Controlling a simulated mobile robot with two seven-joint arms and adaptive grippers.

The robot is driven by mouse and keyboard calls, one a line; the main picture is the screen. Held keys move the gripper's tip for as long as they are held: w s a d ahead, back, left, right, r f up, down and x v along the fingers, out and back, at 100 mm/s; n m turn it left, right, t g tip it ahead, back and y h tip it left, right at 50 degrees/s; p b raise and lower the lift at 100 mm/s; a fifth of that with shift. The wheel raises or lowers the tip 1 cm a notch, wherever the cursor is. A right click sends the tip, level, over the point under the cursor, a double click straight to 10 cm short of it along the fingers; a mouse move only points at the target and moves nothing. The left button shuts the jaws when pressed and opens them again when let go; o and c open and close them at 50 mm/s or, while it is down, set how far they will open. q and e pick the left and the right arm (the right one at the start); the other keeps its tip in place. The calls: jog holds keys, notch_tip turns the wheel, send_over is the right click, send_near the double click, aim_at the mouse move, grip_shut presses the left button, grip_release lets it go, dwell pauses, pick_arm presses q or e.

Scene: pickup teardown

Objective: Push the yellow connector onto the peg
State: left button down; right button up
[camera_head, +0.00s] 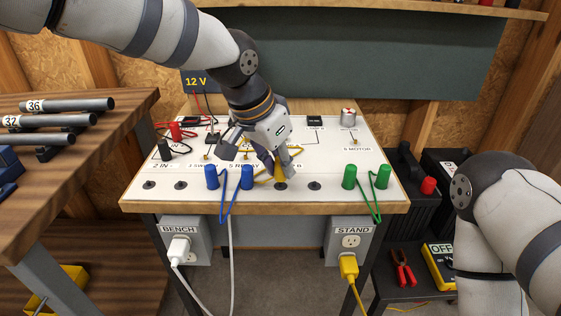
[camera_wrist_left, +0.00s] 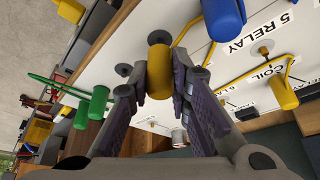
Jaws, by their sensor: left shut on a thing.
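My left gripper (camera_head: 282,172) is shut on a yellow connector (camera_head: 279,170) above the white board's front row. The connector stands roughly upright, directly over a dark round peg base (camera_head: 281,186). I cannot tell whether its lower end touches the peg. In the left wrist view, the yellow connector (camera_wrist_left: 159,72) sits between the two fingertips of my left gripper (camera_wrist_left: 160,80), with a yellow wire (camera_wrist_left: 186,31) running from it. The peg under it is mostly hidden there. My right arm shows at the right edge of the head view; its gripper is out of sight.
Blue connectors (camera_head: 247,177) stand close to the left and green ones (camera_head: 349,177) to the right. A bare peg base (camera_head: 314,186) is just right of the held connector. Another yellow connector (camera_wrist_left: 281,93) stands by the COIL label. A 12 V box (camera_head: 197,82) is behind.

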pick_arm(q)
jog(key=shift+f, duration=0.95)
dwell(0.5)
jog(key=c, duration=1.4)
grip_release()
jog(key=shift+r, duration=0.15)
